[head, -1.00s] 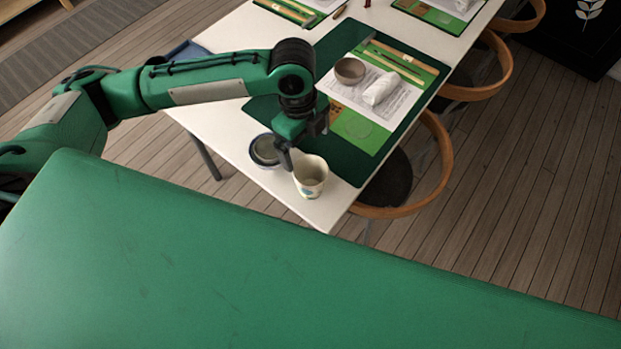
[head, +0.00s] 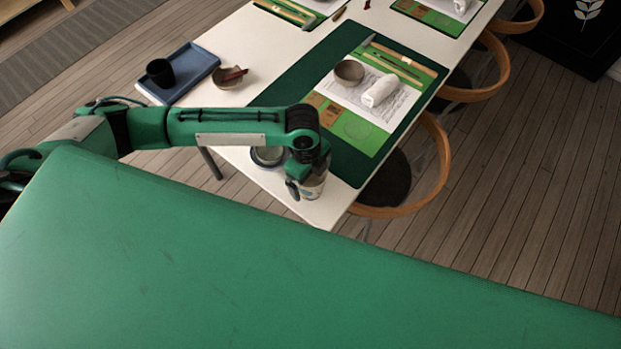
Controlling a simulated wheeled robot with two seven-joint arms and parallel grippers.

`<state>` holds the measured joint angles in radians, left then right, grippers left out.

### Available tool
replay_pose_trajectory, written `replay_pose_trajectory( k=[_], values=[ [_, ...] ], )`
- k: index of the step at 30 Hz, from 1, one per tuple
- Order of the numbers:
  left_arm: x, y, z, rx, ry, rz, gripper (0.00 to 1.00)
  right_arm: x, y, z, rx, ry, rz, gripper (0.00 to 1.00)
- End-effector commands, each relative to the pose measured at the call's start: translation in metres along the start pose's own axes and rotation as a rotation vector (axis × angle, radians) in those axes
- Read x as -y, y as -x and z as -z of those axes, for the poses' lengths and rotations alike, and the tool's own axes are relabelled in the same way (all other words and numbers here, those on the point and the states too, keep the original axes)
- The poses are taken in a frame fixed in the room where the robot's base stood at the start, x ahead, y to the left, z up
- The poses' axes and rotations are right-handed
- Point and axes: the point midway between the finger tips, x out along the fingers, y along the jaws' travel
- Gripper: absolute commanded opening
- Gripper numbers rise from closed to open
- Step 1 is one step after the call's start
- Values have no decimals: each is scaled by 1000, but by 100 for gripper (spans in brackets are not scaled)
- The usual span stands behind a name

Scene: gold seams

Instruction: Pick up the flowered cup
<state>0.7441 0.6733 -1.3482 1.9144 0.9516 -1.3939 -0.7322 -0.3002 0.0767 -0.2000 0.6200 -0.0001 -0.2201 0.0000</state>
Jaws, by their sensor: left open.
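The flowered cup (head: 313,188) is pale with a small printed pattern and stands near the table's front corner. Its upper part is mostly hidden behind my left gripper (head: 302,187). The gripper points down at the cup, with one finger at the cup's left side; the other finger is hard to make out. The gripper is open, and I cannot tell whether it touches the cup. My right gripper is not in view.
A bowl (head: 265,156) sits close left of the cup, partly behind my arm. A blue tray (head: 198,70) with a black cup (head: 160,73) is at the back left. A green mat (head: 345,165) with a bowl (head: 348,72) and white roll (head: 380,88) lies behind. Chairs (head: 425,190) stand to the right.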

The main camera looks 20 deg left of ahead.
Motion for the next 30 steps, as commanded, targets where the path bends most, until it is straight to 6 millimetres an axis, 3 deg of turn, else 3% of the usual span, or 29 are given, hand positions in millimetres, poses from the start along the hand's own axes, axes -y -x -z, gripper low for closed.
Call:
replay_pose_trajectory(
  k=[7, 15, 25, 30],
  values=[
    [0, -2, 0, 0, 0, 1, 98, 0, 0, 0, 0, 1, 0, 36],
    [0, -1, 0, 0, 0, 1, 48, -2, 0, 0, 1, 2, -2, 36],
    [1, 3, 0, 0, 0, 2, 48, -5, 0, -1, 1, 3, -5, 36],
    [2, 21, 2, 0, 0, 5, 48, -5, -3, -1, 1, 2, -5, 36]
  ],
)
